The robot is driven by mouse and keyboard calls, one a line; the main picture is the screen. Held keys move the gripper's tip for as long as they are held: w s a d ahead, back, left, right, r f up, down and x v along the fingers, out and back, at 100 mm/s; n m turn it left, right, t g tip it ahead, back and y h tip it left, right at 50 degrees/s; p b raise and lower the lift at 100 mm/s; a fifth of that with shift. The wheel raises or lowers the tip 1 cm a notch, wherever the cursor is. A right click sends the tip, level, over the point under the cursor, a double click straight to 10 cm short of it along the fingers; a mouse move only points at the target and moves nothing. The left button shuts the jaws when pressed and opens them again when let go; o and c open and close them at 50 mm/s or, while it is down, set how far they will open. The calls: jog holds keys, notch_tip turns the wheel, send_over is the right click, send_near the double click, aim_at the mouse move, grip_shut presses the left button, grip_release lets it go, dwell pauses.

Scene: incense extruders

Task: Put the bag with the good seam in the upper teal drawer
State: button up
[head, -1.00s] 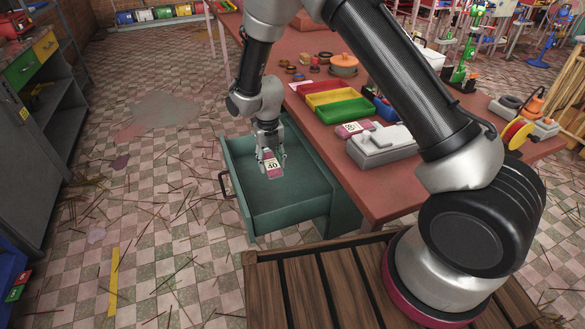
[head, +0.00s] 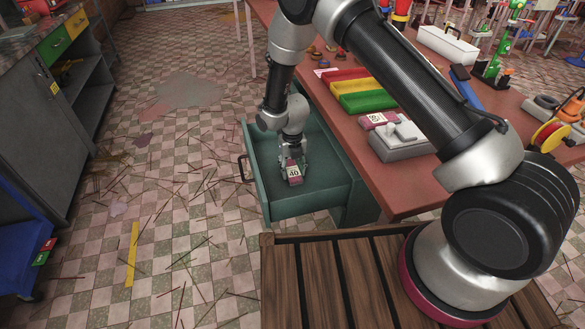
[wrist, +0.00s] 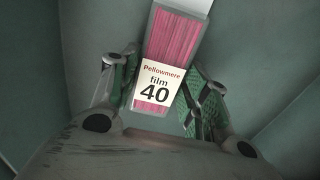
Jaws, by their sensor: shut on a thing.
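A bag of pink incense sticks (wrist: 178,38) with a white label reading "Pellowmere film 40" is in my gripper (wrist: 160,100). The bag (head: 293,172) also shows in the head view, inside the open teal drawer (head: 262,197). My gripper (head: 292,160) points down into the drawer and is shut on the bag. In the wrist view the teal walls and floor surround the bag; whether it touches the floor I cannot tell. A second bag with a white label (head: 377,119) lies on the red table next to a grey sealing device (head: 402,142).
The red table (head: 400,192) stands right of the drawer. Red, yellow and green trays (head: 366,100) lie on it. A grey cabinet (head: 45,105) stands at the left. The checkered floor left of the drawer has scattered sticks.

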jog(key=o, duration=1)
jog(key=shift+f, duration=0.1)
notch_tip(320, 180, up, 13)
notch_tip(320, 180, up, 15)
jog(key=m+t, duration=0.1)
jog(key=m, duration=0.8)
send_over(293, 170)
jog(key=d, duration=0.9)
jog(key=s+d+r+m, duration=0.5)
jog(key=d+r+m, duration=0.2)
jog(key=r, duration=0.2)
jog(key=s+d+r+m+t, duration=0.1)
jog(key=s+d+r+m, duration=0.2)
jog(key=s+m, duration=0.4)
jog(key=s+d+r+m+t, duration=0.1)
jog(key=s+d+r+m, duration=0.2)
jog(key=s+d+m, duration=0.3)
jog(key=s+d+r+m+t, duration=0.1)
jog(key=s+d+r+m, duration=0.3)
jog(key=s+m, duration=0.5)
jog(key=shift+s+d, duration=0.5)
jog(key=shift+s, duration=0.75)
